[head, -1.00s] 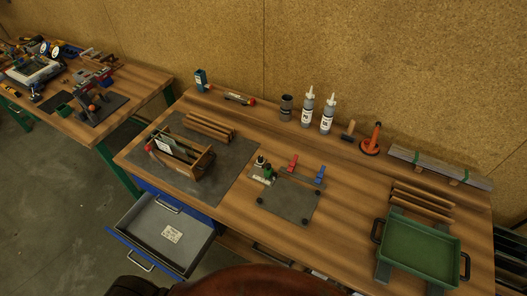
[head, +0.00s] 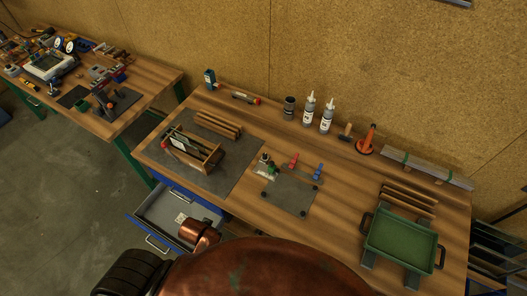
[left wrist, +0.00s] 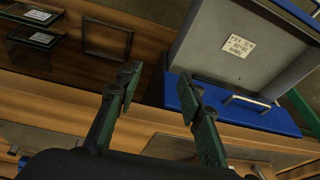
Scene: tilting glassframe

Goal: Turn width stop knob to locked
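A small fixture with a grey plate (head: 288,196) sits on the middle of the workbench in the head view. Small dark round pieces show at its corners, and a small green part (head: 273,168) stands at its back left. A red-handled piece (head: 293,160) and a blue-handled piece (head: 318,169) stand behind it. The width stop knob is too small to tell apart, and so is its setting. My left gripper (left wrist: 160,86) shows in the left wrist view with its two fingers apart and nothing between them. It is away from the fixture. My right gripper is not in view.
An open blue drawer (left wrist: 181,92) shows beside the left fingers in the left wrist view. A wooden rack (head: 190,155) stands left of the fixture, and a green tray (head: 398,240) lies to the right. Bottles (head: 309,110) stand behind.

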